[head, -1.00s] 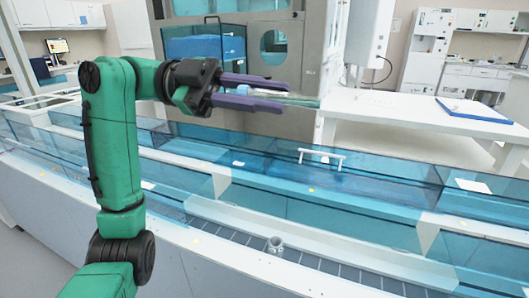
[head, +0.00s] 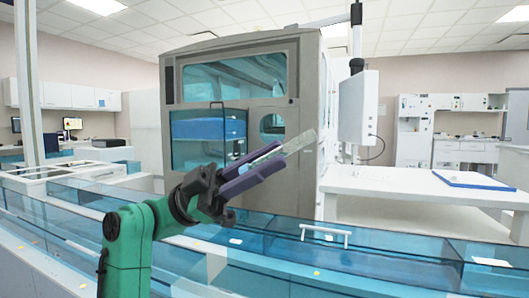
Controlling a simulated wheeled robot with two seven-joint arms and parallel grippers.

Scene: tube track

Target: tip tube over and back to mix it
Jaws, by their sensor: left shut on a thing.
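My left gripper (head: 262,166) is in the middle of the head view, its purple fingers pointing up and to the right. It is shut on a clear tube (head: 300,142), whose pale end sticks out past the fingertips. The tube is tilted, with its outer end higher than the part between the fingers. The rest of the tube is partly hidden by the fingers. The gripper and tube are in the air above the blue see-through track. My right gripper is not in view.
The blue-walled track (head: 390,262) runs across below, with a white handle (head: 325,234) on it. A large grey cabinet (head: 306,100) stands behind the gripper. A white table (head: 400,184) with a blue tray (head: 470,180) is at the right.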

